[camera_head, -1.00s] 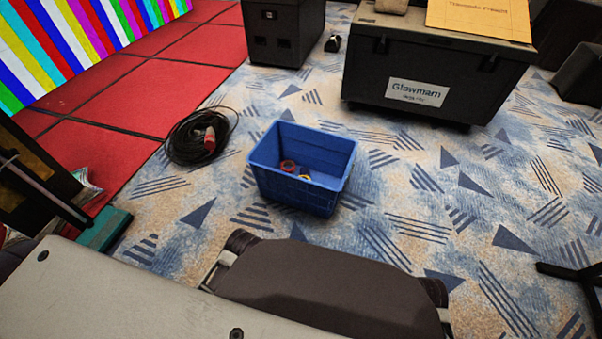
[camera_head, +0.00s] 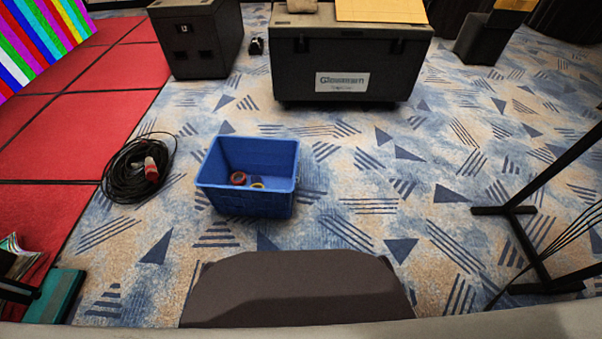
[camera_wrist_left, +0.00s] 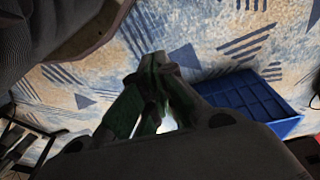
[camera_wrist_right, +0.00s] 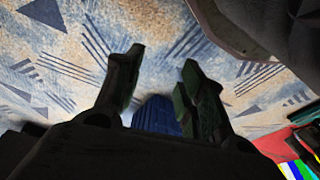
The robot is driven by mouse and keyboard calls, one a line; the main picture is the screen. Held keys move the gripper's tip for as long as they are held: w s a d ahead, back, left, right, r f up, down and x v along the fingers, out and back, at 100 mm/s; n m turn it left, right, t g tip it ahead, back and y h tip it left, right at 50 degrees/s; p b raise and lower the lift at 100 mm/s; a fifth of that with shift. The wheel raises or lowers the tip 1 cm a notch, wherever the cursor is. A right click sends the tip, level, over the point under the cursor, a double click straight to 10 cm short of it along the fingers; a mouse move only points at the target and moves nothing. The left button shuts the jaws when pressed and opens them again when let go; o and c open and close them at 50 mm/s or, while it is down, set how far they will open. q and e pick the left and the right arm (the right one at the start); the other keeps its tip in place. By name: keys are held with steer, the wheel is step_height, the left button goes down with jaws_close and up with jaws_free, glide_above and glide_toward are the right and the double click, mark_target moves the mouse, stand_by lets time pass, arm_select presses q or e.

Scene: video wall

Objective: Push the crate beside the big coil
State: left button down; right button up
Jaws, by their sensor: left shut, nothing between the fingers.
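A blue open crate (camera_head: 247,203) stands upright on the patterned carpet, a little left of the middle in the head view. Small rolls of tape, one red, lie in it. The big coil (camera_head: 139,168) of black cable with a red connector lies left of the crate, with a strip of carpet between them. In the left wrist view my left gripper (camera_wrist_left: 160,75) is shut and empty, and the crate (camera_wrist_left: 245,104) shows beyond it. In the right wrist view my right gripper (camera_wrist_right: 160,65) has its fingers apart with nothing held; part of the crate (camera_wrist_right: 157,115) shows beyond. Neither gripper shows in the head view.
A large black flight case (camera_head: 345,65) and a smaller dark case (camera_head: 197,40) stand behind the crate. Red floor panels (camera_head: 90,110) lie at the left. A black stand (camera_head: 530,230) is at the right. The carpet right of the crate is clear.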

arm_select(q)
steer(key=s+a+f+p, duration=0.3)
steer(key=s+f+p, duration=0.25)
steer(key=p, duration=0.65)
arm_select(e)
steer(key=s+d+f, duration=0.3)
steer(key=s+f, duration=0.2)
steer(key=s, duration=0.2)
arm_select(q)
steer(key=s+a+r+p, duration=0.1)
steer(key=s+a+p, duration=0.1)
steer(key=s+p, duration=0.6)
steer(key=s+a+r+g+y+p, duration=0.1)
steer(key=s+a+r+p, duration=0.1)
steer(key=s+p, duration=0.6)
steer(key=shift+s+a, duration=0.6)
steer(key=shift+s, duration=0.2)
arm_select(e)
steer(key=s+d+r, duration=0.1)
steer(key=s+d, duration=0.1)
steer(key=s, duration=0.6)
steer(key=s+d+r+g+h, duration=0.1)
steer(key=s+d, duration=0.2)
steer(key=s, duration=0.5)
steer(key=shift+r, duration=0.2)
arm_select(q)
steer(key=shift+w, duration=0.1)
arm_select(e)
steer(key=shift+s+d, duration=0.1)
steer(key=shift+c, duration=0.5)
